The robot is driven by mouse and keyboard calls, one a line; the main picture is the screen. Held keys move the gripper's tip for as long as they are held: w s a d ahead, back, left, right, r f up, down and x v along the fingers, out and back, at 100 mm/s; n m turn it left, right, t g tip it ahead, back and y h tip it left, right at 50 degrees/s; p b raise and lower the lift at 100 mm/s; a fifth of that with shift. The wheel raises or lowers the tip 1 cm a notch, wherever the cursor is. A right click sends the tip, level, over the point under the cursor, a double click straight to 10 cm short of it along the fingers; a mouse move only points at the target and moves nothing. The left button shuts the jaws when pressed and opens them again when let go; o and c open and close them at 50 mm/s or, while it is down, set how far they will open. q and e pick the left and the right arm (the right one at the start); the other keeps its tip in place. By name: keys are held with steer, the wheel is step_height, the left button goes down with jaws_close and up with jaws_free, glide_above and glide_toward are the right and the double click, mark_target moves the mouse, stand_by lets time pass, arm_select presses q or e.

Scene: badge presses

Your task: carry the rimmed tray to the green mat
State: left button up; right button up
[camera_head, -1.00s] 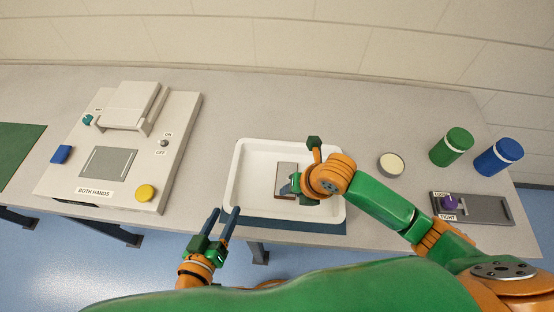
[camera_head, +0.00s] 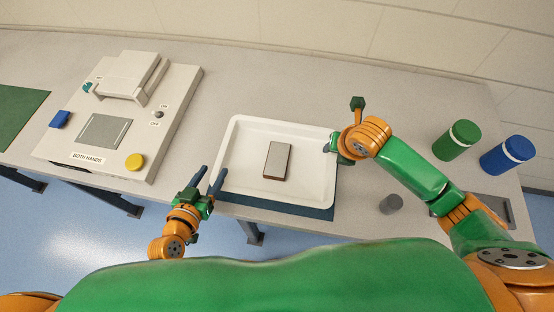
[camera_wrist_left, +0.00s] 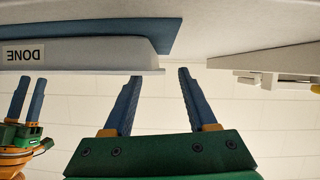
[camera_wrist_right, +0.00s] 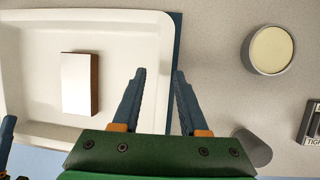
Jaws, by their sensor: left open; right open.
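The white rimmed tray (camera_head: 228,145) lies on a dark blue mat (camera_head: 322,213) at the middle of the bench, with a grey-topped brown block (camera_head: 278,160) inside it. The green mat (camera_head: 18,115) is at the far left of the bench. My left gripper (camera_head: 210,172) is open and empty by the tray's near left corner; the left wrist view shows the tray wall with a DONE label (camera_wrist_left: 24,53). My right gripper (camera_wrist_right: 160,72) is open at the tray's right rim (camera_wrist_right: 163,45), one fingertip on the inner side and one over the mat; its height is unclear.
A badge press (camera_head: 150,150) with a yellow button stands between tray and green mat. A green jar (camera_head: 456,140), a blue jar (camera_head: 507,155), a grey cylinder (camera_head: 391,203) and a cream-topped cup (camera_wrist_right: 271,50) stand right of the tray.

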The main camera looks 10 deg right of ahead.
mark_target(217, 166)
arm_select(q)
steer(key=x, duration=0.4)
steer(key=shift+w+d, duration=0.15)
steer(key=shift+d, duration=0.05)
arm_select(e)
steer(key=x, duration=0.4)
steer(key=shift+w+d+f, duration=0.1)
steer(key=shift+d+f, duration=0.05)
arm_select(q)
steer(key=shift+w+d+f, duration=0.1)
steer(key=shift+w+f, duration=0.15)
steer(key=shift+w, duration=0.25)
arm_select(e)
steer(key=shift+w+f, duration=0.2)
steer(key=shift+f, duration=0.3)
arm_select(q)
steer(key=shift+s, duration=0.1)
steer(key=c, duration=0.7)
arm_select(e)
jaws_close()
arm_select(q)
jaws_close()
steer(key=shift+d, duration=0.1)
